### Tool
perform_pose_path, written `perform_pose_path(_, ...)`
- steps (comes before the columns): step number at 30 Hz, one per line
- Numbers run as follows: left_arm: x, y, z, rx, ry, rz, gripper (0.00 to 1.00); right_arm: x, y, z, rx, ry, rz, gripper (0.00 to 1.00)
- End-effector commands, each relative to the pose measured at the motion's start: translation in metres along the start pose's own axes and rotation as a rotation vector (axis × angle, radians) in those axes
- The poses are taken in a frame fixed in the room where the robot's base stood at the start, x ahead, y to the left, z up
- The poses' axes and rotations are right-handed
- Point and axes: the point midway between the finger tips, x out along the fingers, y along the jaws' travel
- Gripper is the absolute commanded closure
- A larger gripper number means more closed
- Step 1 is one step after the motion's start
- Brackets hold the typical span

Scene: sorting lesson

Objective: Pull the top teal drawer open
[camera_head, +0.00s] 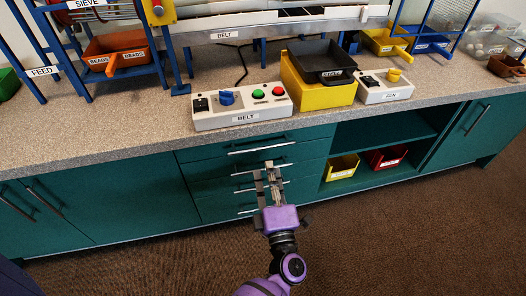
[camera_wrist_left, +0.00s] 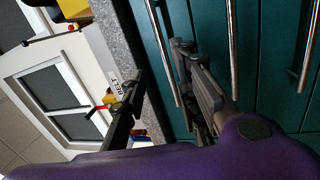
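The top teal drawer (camera_head: 200,153) is flush in the cabinet under the counter, with a long silver bar handle (camera_head: 262,148). In the left wrist view that handle (camera_wrist_left: 164,48) is the bar nearest the counter edge. My left gripper (camera_head: 269,170) is in front of the drawer stack, its tips a little below the top handle in the head view. In the left wrist view the gripper (camera_wrist_left: 160,100) has its dark fingers spread apart, one on each side of the top handle's line. No grip on the bar shows. My right gripper is not in view.
More drawer handles (camera_head: 245,189) lie below. The counter (camera_head: 120,137) overhangs and carries the belt control box (camera_head: 243,107), a yellow bin (camera_head: 318,93) and a fan box (camera_head: 384,90). An open shelf (camera_head: 360,177) is to the right. The brown floor (camera_head: 400,245) in front is clear.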

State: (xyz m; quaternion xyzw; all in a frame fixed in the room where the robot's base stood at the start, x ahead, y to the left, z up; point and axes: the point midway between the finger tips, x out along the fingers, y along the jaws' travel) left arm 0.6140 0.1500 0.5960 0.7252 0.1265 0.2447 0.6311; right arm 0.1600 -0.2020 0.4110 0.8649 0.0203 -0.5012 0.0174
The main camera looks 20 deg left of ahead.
Motion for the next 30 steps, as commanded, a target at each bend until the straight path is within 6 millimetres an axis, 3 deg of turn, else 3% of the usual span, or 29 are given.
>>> perform_pose_path(1, 0.002, -0.01, 0.005, -0.028, 0.025, -0.005, 0.72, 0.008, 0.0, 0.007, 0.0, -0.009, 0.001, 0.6)
perform_pose_path(7, 0.017, -0.009, 0.006, -0.074, 0.07, -0.005, 0.72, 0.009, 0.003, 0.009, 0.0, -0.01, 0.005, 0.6)
perform_pose_path(19, 0.076, -0.008, 0.002, -0.073, 0.067, -0.003, 0.72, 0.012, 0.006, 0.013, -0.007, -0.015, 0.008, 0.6)
perform_pose_path(30, 0.086, -0.009, 0.001, -0.071, 0.067, -0.005, 0.72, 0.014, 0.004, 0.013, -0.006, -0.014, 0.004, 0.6)
